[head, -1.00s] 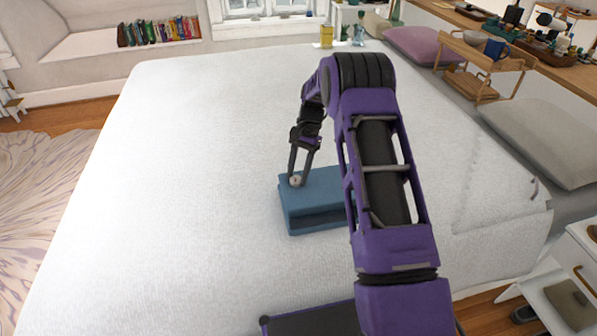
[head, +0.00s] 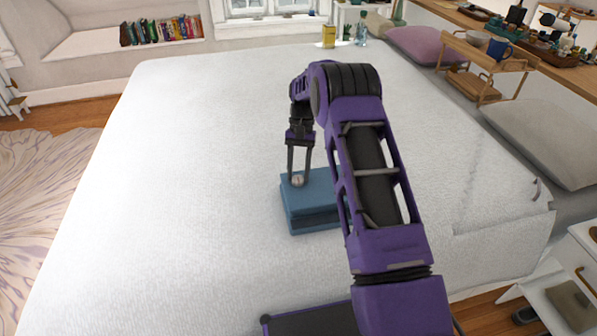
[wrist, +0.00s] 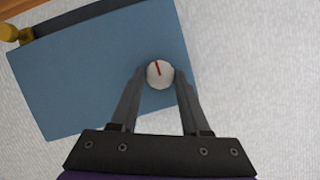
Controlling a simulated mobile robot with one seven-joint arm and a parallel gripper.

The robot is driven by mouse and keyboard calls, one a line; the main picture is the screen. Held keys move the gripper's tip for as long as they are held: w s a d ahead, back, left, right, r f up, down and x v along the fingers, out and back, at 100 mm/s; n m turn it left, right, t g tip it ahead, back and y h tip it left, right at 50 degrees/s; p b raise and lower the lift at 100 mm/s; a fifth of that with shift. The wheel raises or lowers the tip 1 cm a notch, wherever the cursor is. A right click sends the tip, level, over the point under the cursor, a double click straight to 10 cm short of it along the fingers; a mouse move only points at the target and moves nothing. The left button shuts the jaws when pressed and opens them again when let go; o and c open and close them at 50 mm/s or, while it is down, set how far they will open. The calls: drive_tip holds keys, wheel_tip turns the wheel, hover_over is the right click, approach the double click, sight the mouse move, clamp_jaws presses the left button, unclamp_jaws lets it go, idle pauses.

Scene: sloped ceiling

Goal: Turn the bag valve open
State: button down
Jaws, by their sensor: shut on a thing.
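The bag is a flat blue block (head: 318,190) lying on the white bed, partly hidden behind my arm. It fills much of the upper left of the wrist view (wrist: 80,75). The valve is a small round white knob (wrist: 159,74) with a red line on its face, near one corner of the bag. The red line runs nearly up and down in the wrist view, leaning slightly left at the top. My gripper (wrist: 160,79) points down at the bag, with one finger on each side of the valve, shut on it. The valve also shows in the head view (head: 297,181).
The bed (head: 180,180) is wide and clear around the bag. A yellow tin (head: 328,36) and a bottle stand beyond its far edge. Pillows (head: 540,140) and a wooden rack (head: 485,65) line the right side. A brass-coloured fitting (wrist: 12,33) sits at the bag's edge.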

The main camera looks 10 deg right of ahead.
drive_tip(key=shift+c, duration=1.9)
unclamp_jaws()
drive_tip(key=p+v, duration=0.1)
drive_tip(key=v, duration=1.1)
